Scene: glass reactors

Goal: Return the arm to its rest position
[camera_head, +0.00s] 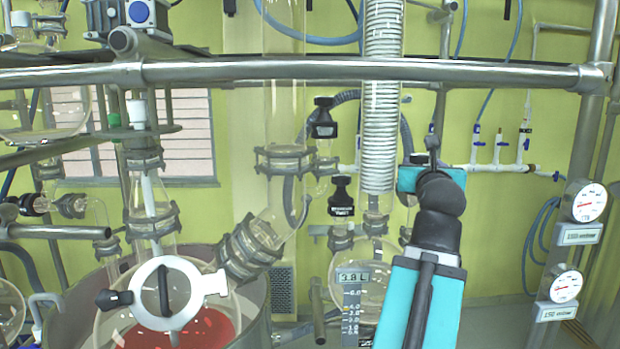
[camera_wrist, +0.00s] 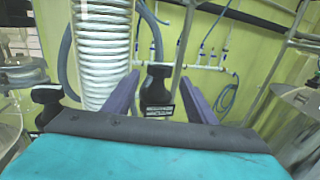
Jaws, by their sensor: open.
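My teal and black arm (camera_head: 425,270) rises from the bottom right of centre in the head view, its wrist raised in front of the glassware. In the wrist view my gripper (camera_wrist: 159,78) has its two purple-grey fingers spread apart. A black valve handle (camera_wrist: 157,92) with a white label appears between them; I cannot tell how far beyond the fingers it is. Nothing is visibly held. In the head view the fingers are hidden behind the wrist or too small to make out.
A coiled glass condenser (camera_head: 382,95) and a black labelled valve (camera_head: 341,197) stand left of my wrist. A steel rail (camera_head: 300,70) crosses above. A round flask (camera_head: 165,300) with red contents is at lower left. Pressure gauges (camera_head: 589,203) hang at right.

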